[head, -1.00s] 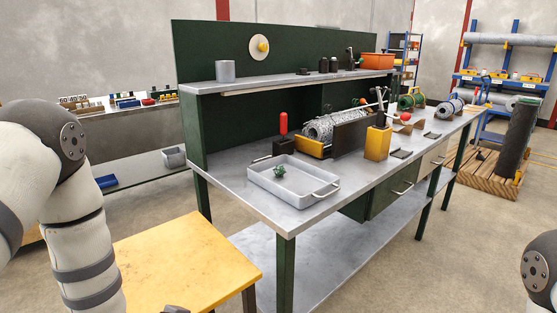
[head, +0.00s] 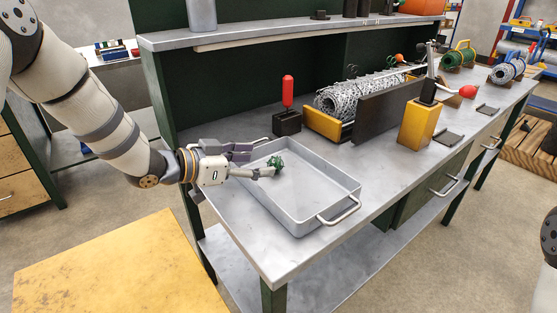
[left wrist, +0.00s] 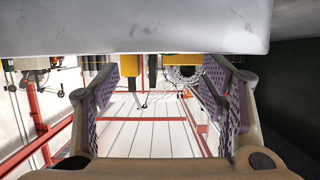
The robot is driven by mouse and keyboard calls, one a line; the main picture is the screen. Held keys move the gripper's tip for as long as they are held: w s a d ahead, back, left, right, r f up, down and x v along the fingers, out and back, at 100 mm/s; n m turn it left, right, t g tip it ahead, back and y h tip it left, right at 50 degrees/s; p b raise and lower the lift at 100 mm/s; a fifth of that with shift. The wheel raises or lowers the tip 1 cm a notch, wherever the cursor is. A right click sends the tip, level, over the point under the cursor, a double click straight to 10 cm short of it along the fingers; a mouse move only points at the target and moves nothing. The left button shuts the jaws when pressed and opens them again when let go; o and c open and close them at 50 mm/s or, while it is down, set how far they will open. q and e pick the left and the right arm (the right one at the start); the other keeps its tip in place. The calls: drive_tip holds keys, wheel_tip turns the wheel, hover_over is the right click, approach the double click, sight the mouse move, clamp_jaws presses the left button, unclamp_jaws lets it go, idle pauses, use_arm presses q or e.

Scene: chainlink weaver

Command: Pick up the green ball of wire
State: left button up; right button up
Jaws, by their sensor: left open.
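The green ball of wire (head: 276,162) is a small, tangled clump at the left part of the shallow grey metal tray (head: 300,223) on the bench. My left gripper (head: 261,158) is open and level at the tray's left side, its fingers pointing right towards the ball. One fingertip appears close beside the ball; I cannot tell whether they touch. In the left wrist view the two purple-padded fingers (left wrist: 160,88) are spread with nothing visible between them, and the ball does not show. My right gripper is out of view.
Behind the tray stand a black block with a red handle (head: 288,92), a wire mesh roll (head: 362,92) in a yellow-and-dark holder and a yellow block (head: 418,125). A shelf (head: 290,35) overhangs the back. A yellow-topped table (head: 110,270) stands at front left.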

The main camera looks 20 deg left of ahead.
sight(271, 159)
use_arm(q)
drive_tip(key=x, duration=0.4)
drive_tip(key=b+x, duration=0.1)
drive_tip(key=x, duration=0.2)
drive_tip(key=shift+w+a+f, duration=0.15)
drive_tip(key=shift+a+f, duration=0.1)
drive_tip(key=shift+a, duration=0.15)
drive_tip(key=shift+w+d, duration=0.15)
drive_tip(key=shift+w, duration=0.05)
drive_tip(key=shift+r, duration=0.2)
drive_tip(key=c, duration=1.3)
